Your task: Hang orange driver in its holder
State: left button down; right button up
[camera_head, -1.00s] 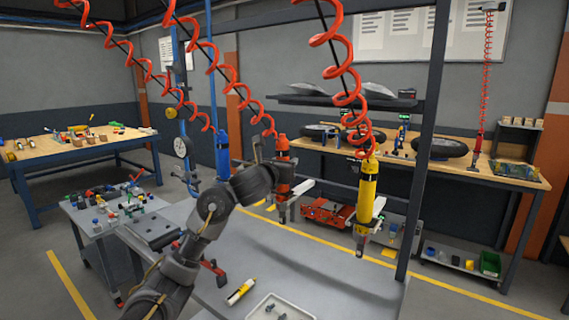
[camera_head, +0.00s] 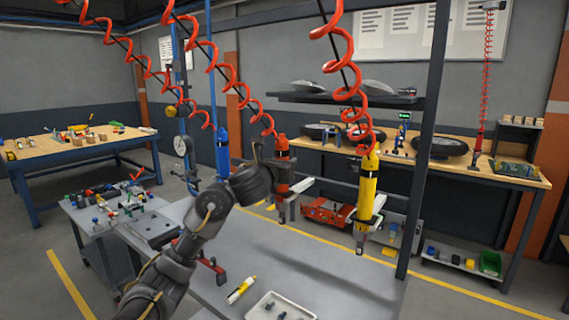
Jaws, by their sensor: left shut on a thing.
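The orange driver (camera_head: 282,177) hangs upright below a red coiled hose near the middle of the head view. My left gripper (camera_head: 269,163) is shut on its body from the left; the fingertips are partly hidden behind my dark wrist. A white holder bracket (camera_head: 303,186) shows directly right of the orange driver's lower half. I cannot tell whether the driver is seated in it. My right gripper is not in view.
A yellow driver (camera_head: 368,190) hangs to the right beside its own white bracket, and a blue driver (camera_head: 222,153) hangs to the left. Below is a grey table (camera_head: 330,283) with a white tray (camera_head: 250,308) and a yellow-white marker (camera_head: 241,290). A dark post (camera_head: 424,150) stands at the right.

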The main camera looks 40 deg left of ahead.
pick_arm(q)
jog(key=shift+f+b, duration=0.2)
jog(key=shift+b, duration=0.1)
dwell(0.6)
jog(key=c, duration=1)
grip_release()
jog(key=shift+o, duration=0.4)
jog(key=shift+f, duration=0.1)
jog(key=p+v, duration=0.4)
jog(key=v, duration=0.7)
jog(key=shift+p, duration=0.3)
